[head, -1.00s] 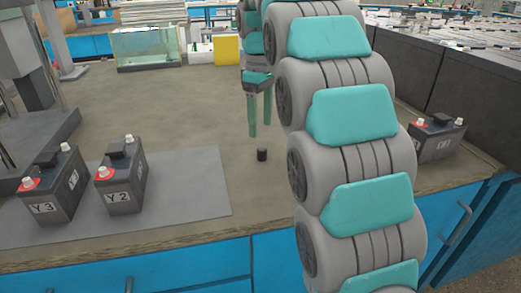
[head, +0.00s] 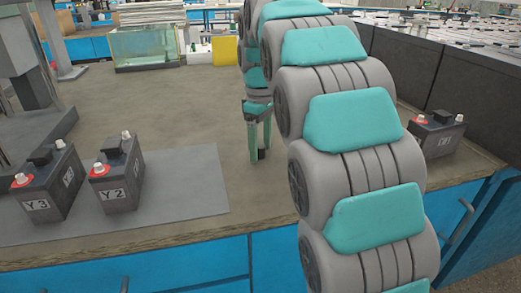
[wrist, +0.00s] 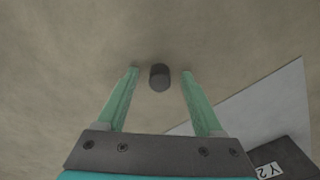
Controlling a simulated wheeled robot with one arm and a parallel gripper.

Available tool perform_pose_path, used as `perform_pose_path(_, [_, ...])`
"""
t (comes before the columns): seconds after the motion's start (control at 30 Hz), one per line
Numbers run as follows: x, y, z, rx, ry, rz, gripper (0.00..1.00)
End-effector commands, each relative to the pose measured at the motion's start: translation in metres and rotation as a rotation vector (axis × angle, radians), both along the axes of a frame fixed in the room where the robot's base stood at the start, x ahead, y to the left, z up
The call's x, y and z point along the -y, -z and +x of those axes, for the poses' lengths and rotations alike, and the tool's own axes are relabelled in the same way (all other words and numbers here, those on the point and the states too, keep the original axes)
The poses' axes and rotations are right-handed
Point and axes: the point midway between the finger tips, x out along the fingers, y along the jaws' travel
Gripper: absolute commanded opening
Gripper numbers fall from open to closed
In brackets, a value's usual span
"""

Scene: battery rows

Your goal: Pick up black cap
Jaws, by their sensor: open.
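The black cap (head: 261,154) is a small dark cylinder standing on the brown tabletop. In the wrist view the cap (wrist: 159,77) shows at the tips of the two green fingers, with a gap on each side. My gripper (head: 260,153) points down at the cap in the head view, its fingers on either side of it. My gripper (wrist: 160,74) is open and holds nothing. Whether the fingertips touch the table is hard to tell.
Two batteries, Y3 (head: 48,188) and Y2 (head: 117,177), stand on a grey mat (head: 190,190) at left. Another battery (head: 436,136) stands at right near a dark wall. A glass tank (head: 146,48) is at the back. The tabletop around the cap is clear.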

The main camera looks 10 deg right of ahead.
Motion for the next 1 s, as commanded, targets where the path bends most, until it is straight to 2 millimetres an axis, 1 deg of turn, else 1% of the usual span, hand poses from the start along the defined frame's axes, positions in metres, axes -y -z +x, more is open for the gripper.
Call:
perform_pose_path(0.17, [0.0001,0.0,0.0004,0.001,0.0,0.0,0.69])
perform_pose_path(0.2, [0.0,0.0,0.0004,0.001,0.0,0.0,0.66])
perform_pose_path(0.8, [0.0001,-0.0001,0.0005,0.001,0.0,0.0,0.0])
perform_pose_path(1.0, [0.0001,-0.0002,0.0005,0.001,0.0,0.0,0.0])
